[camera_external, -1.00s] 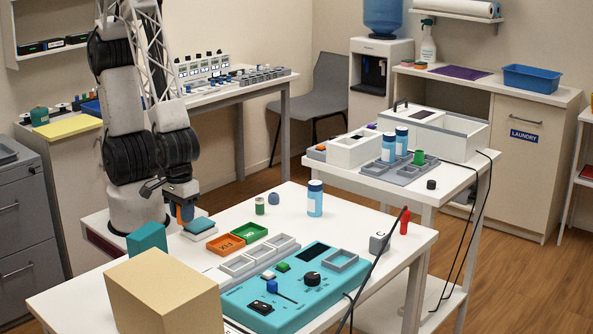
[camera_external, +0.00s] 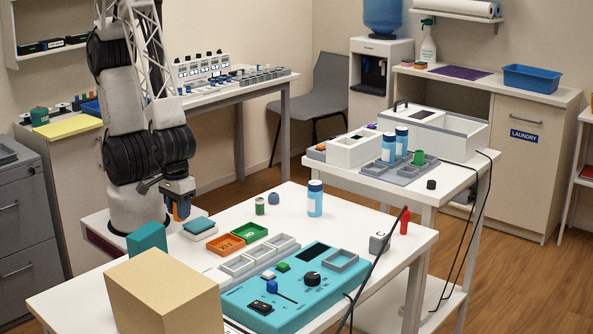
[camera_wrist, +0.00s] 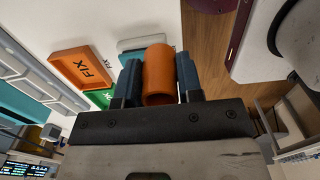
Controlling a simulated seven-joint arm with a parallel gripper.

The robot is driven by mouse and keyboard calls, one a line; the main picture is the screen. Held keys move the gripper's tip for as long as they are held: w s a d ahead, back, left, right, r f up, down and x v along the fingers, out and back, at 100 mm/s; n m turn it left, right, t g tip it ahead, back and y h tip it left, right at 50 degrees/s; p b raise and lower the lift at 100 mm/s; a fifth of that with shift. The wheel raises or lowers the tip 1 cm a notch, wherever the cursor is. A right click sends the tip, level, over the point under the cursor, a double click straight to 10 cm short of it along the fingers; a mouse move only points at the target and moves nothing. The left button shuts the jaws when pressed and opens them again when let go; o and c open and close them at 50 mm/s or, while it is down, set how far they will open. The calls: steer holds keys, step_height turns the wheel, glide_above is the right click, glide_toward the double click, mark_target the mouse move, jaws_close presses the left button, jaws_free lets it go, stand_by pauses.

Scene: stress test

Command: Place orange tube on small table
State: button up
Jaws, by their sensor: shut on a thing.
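My gripper (camera_external: 179,212) is shut on the orange tube (camera_wrist: 159,72). In the wrist view the tube sits between the two blue-grey fingers. In the external view, only a bit of the tube (camera_external: 181,209) shows between the fingers. The gripper hangs low at the left edge of the white front table (camera_external: 345,218), left of a teal-topped pad. A smaller white table (camera_external: 440,178) stands behind it at the right, bearing grey trays, blue-white bottles and a green cup. I cannot tell which table is the one called small.
Near my gripper are the orange FIX tray (camera_external: 225,244), a green tray (camera_external: 250,233), a teal block (camera_external: 147,238) and a big tan box (camera_external: 165,290). A blue-white bottle (camera_external: 315,199) stands farther back. A teal control panel (camera_external: 295,290) fills the front right.

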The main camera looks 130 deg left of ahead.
steer(key=w+d+r+m, duration=0.1)
steer(key=w+r+m, duration=0.1)
steer(key=w, duration=1)
steer(key=w+r+m, duration=0.2)
steer(key=w+m, duration=0.2)
steer(key=w, duration=0.8)
steer(key=w+d+r+m, duration=0.1)
steer(key=w+r+m, duration=0.1)
steer(key=w, duration=1)
steer(key=shift+d+m, duration=0.3)
steer(key=shift+m, duration=0.3)
steer(key=w+a+f+m, duration=0.1)
steer(key=w, duration=0.3)
steer(key=w+a+f+m, duration=0.1)
steer(key=w, duration=0.2)
steer(key=w+a+f+m, duration=0.1)
steer(key=w, duration=0.3)
steer(key=shift+w+a+f, duration=0.1)
steer(key=shift+w+a, duration=0.2)
steer(key=w+a+f+m, duration=0.2)
steer(key=w+a+f, duration=0.4)
steer(key=w+f, duration=0.1)
steer(key=shift+w+a, duration=0.15)
steer(key=shift+w, duration=0.6)
steer(key=shift+m, duration=0.4)
steer(key=m, duration=0.6)
